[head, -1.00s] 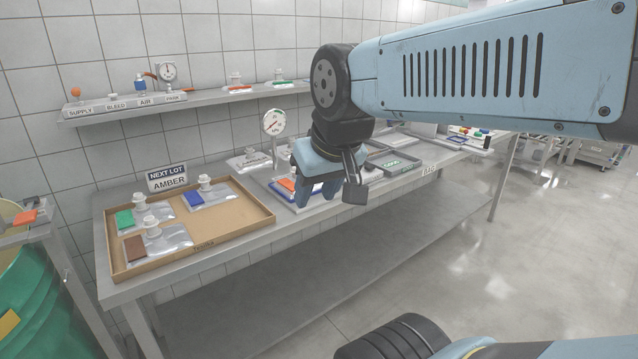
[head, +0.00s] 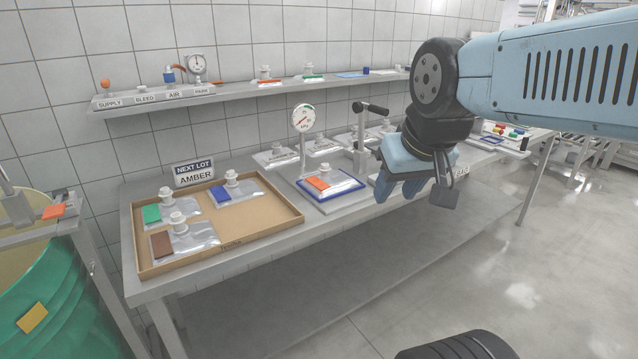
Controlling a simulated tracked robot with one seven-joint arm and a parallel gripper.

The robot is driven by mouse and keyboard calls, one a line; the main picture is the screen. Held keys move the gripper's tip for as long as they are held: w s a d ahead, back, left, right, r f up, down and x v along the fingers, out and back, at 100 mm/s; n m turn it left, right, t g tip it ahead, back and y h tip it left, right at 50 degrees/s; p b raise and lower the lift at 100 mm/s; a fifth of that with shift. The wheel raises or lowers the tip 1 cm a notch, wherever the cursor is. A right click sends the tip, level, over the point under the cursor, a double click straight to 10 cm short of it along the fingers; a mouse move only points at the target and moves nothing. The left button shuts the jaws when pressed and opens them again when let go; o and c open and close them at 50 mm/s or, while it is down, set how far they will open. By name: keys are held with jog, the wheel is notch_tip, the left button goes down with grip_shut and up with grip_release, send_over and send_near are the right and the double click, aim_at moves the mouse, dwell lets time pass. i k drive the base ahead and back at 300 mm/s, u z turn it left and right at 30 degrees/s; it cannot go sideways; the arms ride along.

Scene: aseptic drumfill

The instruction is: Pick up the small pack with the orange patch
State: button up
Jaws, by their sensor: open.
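A small clear pack with an orange patch (head: 318,183) and a white spout lies in a blue-rimmed tray (head: 336,194) on the bench, below a round gauge. My gripper (head: 402,194) hangs over the bench to the right of that pack, apart from it, open, with its fingers pointing down and nothing seen between them. Another orange-red patch (head: 268,82) shows on a pack on the wall shelf. An orange patch (head: 53,212) also shows at the drum on the far left.
A cardboard tray (head: 279,221) holds packs with green, blue and brown patches, beside a "NEXT LOT AMBER" sign (head: 195,174). A gauge (head: 303,118) and a lever-handled stand (head: 361,140) rise behind the blue tray. A green drum (head: 45,290) stands left. Floor in front is open.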

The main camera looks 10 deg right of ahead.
aim_at(330, 182)
jog(key=z, duration=0.4)
jog(key=i, duration=1.05)
jog(key=u, duration=0.45)
